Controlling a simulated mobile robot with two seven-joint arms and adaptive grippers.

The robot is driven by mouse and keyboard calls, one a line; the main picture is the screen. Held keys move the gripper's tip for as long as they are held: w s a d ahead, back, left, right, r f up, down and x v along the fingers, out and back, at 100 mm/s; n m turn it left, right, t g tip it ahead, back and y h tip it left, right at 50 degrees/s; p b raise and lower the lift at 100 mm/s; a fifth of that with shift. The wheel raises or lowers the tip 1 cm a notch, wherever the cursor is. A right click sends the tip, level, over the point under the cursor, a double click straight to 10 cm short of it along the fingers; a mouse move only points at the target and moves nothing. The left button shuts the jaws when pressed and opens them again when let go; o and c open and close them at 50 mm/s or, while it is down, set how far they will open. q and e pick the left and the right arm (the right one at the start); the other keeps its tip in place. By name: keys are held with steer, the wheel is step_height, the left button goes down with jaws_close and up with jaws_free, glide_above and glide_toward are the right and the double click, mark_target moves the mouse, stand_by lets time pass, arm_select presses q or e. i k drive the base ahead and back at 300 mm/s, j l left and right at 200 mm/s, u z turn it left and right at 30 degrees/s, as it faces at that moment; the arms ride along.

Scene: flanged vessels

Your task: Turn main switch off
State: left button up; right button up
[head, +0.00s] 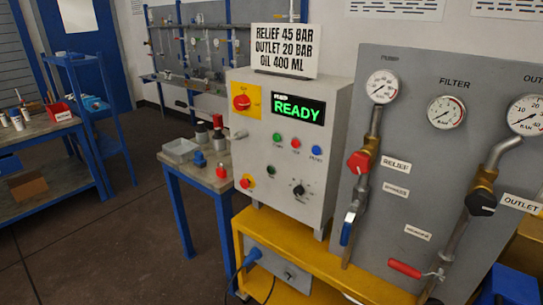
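The main switch (241,102) is a red rotary knob on a yellow plate at the upper left of the front of a grey control box (264,145). The knob's exact position is too small to read. Beside it, a display (298,109) reads "PUMP READY" in green. Neither of my grippers shows in the head view.
A grey gauge panel (430,130) with valves stands at right. A blue-legged table (185,172) stands at left.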

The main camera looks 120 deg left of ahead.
mark_target(242, 103)
steer(key=u, duration=3.75)
